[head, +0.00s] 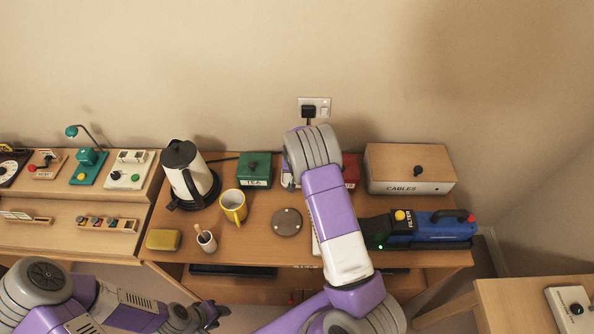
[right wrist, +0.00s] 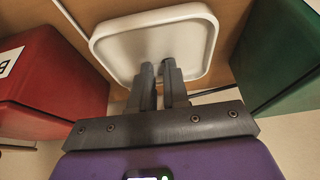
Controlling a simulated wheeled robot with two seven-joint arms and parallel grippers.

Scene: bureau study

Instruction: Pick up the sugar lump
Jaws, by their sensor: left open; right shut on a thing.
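My right gripper (right wrist: 159,78) is over a white dish (right wrist: 112,50) in the right wrist view. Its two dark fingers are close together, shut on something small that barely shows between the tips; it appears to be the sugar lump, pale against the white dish. In the head view my right forearm hides this gripper and most of the dish, between the green tea box (head: 254,170) and a red box (head: 351,171). My left gripper (head: 216,314) is open and empty, low in the head view in front of the desk.
A kettle (head: 187,174), yellow mug (head: 233,206), small pot with sticks (head: 207,241) and yellow block (head: 163,239) stand left on the desk. A round disc (head: 287,222) lies mid-desk. The cables box (head: 410,169) and blue device (head: 432,229) are at right. The red box (right wrist: 45,90) and green box (right wrist: 280,55) flank the dish.

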